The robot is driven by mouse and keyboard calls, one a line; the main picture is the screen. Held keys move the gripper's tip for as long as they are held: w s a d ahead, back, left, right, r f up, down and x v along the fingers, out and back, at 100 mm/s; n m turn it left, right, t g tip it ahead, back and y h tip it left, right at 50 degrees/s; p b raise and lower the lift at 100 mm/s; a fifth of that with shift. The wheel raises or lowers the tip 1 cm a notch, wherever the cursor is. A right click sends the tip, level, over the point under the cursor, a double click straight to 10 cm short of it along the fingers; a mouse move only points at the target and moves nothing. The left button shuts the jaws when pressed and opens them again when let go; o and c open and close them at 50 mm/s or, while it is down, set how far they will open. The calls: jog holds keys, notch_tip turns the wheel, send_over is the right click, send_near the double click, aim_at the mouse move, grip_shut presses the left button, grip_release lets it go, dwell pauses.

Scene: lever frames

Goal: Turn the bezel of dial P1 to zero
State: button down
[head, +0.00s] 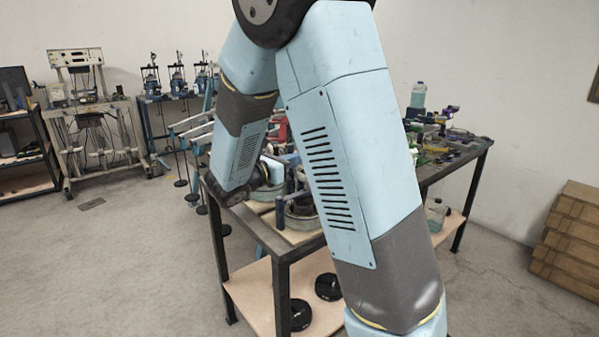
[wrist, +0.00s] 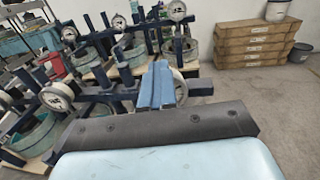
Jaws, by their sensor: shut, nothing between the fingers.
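Several lever frames with round white dials stand on the table in the wrist view. One dial (wrist: 57,97) faces me at the left, one (wrist: 118,22) is farther back, and one (wrist: 177,10) is at the top. Another pale round face (wrist: 180,84) is mostly hidden behind my fingers. No P1 label is readable, so I cannot tell which dial is P1, nor read any pointer. My gripper (wrist: 160,82) shows as blue fingers closed together, empty, in front of that pale round face; I cannot tell whether they touch it. In the head view my arm hides most of the frames.
Dark blue posts and bars (wrist: 198,87) and green-grey round pans (wrist: 35,135) crowd the space around my gripper. The table (head: 265,228) has a lower shelf with black discs (head: 328,287). Wooden boxes (head: 567,230) are stacked at the right. Open floor lies left.

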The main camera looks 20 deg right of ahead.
jog(key=shift+s+d+r+g, duration=0.1)
jog(key=shift+d+g, duration=0.05)
jog(key=shift+d, duration=0.25)
jog(key=shift+s+d+r+g, duration=0.1)
jog(key=shift+d+g, duration=0.05)
jog(key=shift+d, duration=0.2)
jog(key=v, duration=0.6)
jog(key=shift+r, duration=0.15)
jog(key=shift+w+a, duration=0.1)
jog(key=shift+a, duration=0.05)
